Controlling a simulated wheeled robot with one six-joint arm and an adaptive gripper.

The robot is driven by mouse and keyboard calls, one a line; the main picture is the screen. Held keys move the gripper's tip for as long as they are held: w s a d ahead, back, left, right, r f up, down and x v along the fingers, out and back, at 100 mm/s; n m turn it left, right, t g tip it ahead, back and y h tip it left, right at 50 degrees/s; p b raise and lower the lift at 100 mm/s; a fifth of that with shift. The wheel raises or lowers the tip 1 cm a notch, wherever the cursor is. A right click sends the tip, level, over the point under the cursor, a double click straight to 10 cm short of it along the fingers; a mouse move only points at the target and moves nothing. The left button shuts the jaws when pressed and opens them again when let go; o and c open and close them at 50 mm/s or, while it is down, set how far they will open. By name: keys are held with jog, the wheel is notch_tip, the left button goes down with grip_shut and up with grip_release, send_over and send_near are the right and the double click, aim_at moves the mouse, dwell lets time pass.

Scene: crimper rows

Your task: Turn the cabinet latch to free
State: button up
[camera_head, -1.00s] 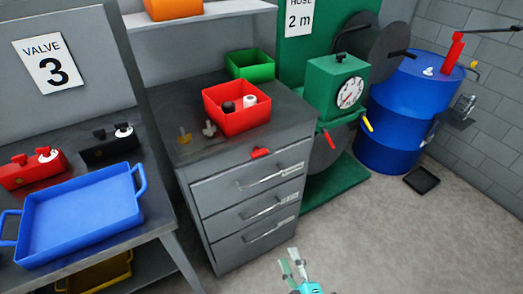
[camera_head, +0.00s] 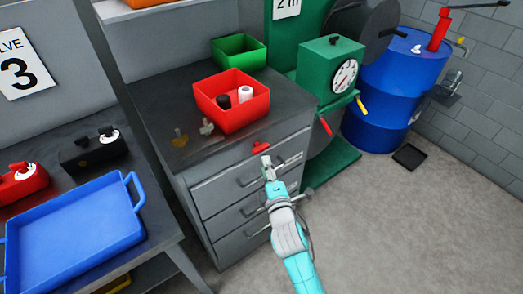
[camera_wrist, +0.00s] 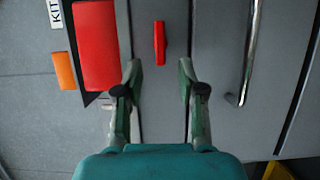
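The cabinet latch is a small red handle (camera_head: 260,147) near the top of the grey drawer cabinet's front (camera_head: 196,188), just above the top drawer. In the wrist view the red latch (camera_wrist: 159,43) lies upright in the picture, ahead of the fingertips and between their lines. My gripper (camera_head: 266,162) is at the cabinet front, close below the latch in the head view. In the wrist view my gripper (camera_wrist: 159,75) is open, with nothing between its fingers. I cannot tell the exact depth gap to the latch.
A red bin (camera_head: 228,118) with a black and a white item stands on the cabinet top, with a green bin (camera_head: 238,52) behind. Metal drawer handles (camera_wrist: 250,55) stick out beside my gripper. A blue tray (camera_head: 75,240) is at left; open floor is at right.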

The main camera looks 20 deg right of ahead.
aim_at(262, 151)
jog(key=w, duration=0.7)
jog(key=shift+w+d, duration=0.15)
jog(key=shift+d, duration=0.15)
grip_shut()
